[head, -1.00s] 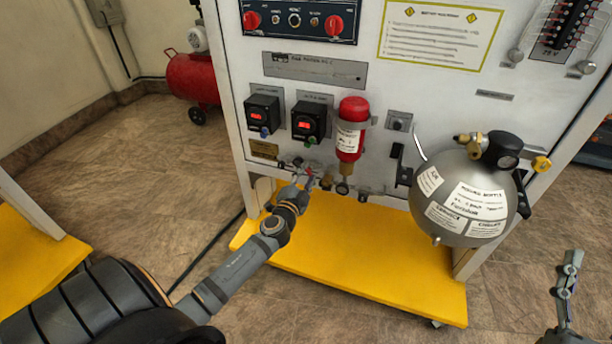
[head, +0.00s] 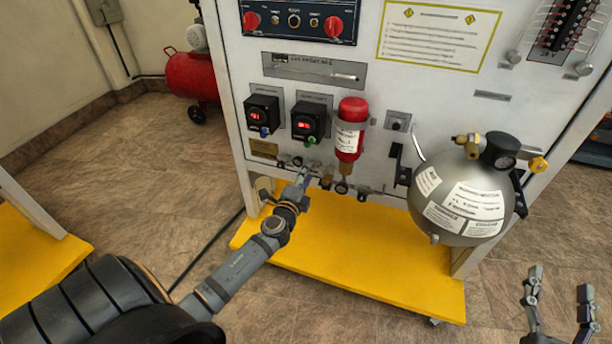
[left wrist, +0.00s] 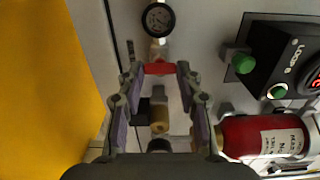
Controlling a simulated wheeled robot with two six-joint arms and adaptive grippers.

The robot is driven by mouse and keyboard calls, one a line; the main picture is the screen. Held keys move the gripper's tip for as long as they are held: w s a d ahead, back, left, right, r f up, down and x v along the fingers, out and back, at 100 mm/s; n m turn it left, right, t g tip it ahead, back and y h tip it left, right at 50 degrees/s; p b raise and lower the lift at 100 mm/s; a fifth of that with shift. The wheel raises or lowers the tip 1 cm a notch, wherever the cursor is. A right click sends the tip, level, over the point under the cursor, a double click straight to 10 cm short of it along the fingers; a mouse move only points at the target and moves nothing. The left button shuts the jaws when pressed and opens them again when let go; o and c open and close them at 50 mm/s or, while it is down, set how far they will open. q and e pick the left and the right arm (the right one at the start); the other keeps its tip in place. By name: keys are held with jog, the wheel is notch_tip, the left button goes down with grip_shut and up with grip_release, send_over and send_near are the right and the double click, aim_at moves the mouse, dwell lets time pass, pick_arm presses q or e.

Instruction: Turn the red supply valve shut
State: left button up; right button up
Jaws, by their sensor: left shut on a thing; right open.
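The red supply valve handle (left wrist: 160,68) shows in the left wrist view as a short red bar between the fingertips of my left gripper (left wrist: 158,77). The fingers are shut on it, one on each side. Brass fittings (left wrist: 159,120) lie below it, between the fingers. In the head view my left gripper (head: 305,177) reaches the pipework low on the white panel, and it hides the handle there. My right gripper (head: 559,290) is open and empty at the lower right, away from the panel.
A round gauge (left wrist: 158,19) sits just beyond the handle. A red cylinder (head: 351,128) and two black display boxes (head: 308,121) are close by. A grey sphere bottle (head: 462,200) stands out at the right. The yellow base (head: 370,265) lies below.

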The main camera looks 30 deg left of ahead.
pick_arm(q)
jog(key=shift+f, duration=0.1)
dwell(0.3)
jog(key=o, duration=1.1)
jog(key=shift+o, duration=0.2)
jog(key=v, duration=1.2)
